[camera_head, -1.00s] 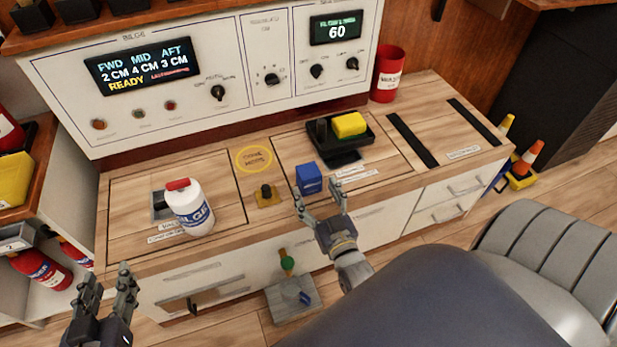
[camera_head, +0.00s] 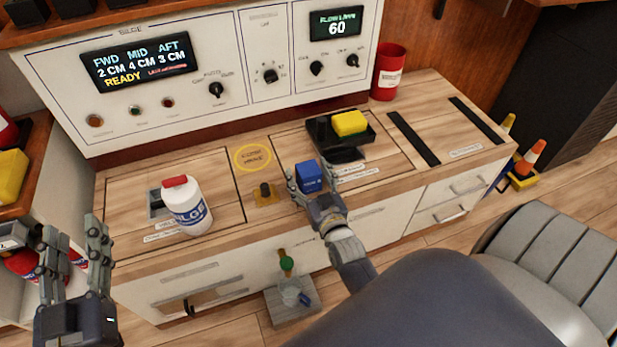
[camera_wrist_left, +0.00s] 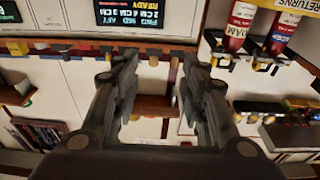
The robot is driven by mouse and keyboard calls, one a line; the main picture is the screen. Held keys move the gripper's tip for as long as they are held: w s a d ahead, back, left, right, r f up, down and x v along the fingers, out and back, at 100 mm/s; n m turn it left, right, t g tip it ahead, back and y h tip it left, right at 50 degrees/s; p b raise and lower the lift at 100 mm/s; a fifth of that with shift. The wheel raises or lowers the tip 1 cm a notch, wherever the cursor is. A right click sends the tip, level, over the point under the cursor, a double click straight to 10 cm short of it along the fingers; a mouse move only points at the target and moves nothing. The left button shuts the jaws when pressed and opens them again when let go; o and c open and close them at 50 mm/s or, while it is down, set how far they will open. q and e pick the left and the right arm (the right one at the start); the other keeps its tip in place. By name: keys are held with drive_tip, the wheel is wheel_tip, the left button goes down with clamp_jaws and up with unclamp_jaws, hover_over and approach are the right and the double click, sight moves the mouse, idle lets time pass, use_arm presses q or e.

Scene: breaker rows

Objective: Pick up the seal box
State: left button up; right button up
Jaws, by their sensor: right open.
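The seal box, which I take to be the small blue box (camera_head: 308,176), sits on the wooden counter (camera_head: 222,222) near its front edge. My right gripper (camera_head: 309,182) is open, with its fingers on either side of the blue box. I cannot tell whether the fingers touch it. My left gripper (camera_head: 72,258) is open and empty at the lower left, away from the counter top. It also shows in the left wrist view (camera_wrist_left: 158,85), fingers apart with nothing between them.
A white bottle (camera_head: 186,207) with a red cap stands on the counter's left. A black tray (camera_head: 365,138) with a yellow sponge (camera_head: 349,123) lies behind the box. A red canister (camera_head: 388,72) is at the back right.

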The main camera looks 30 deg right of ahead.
drive_tip(key=c, duration=1.2)
drive_tip(key=shift+r, duration=0.2)
